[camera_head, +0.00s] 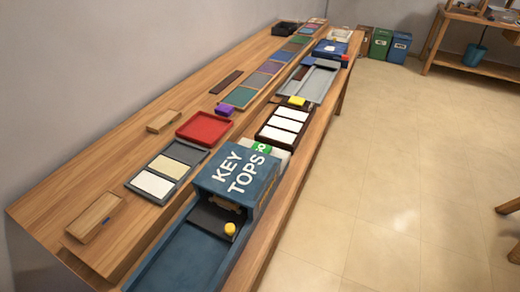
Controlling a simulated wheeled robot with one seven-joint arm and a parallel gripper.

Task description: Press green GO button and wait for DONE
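A round green button (263,147) shows just behind the top edge of the blue KEY TOPS box (262,190). Its lower left part is hidden by the box, and the end of white lettering on it looks like an "O". It seems to sit on a pale block (279,155) beside the box. No DONE sign is readable in this view. My gripper is not in view.
The box stands on a long wooden bench (120,150) against the wall. A dark tray with white pieces (262,134), a red tray (204,124), a grey tray (140,197) and a yellow knob (230,229) are close by.

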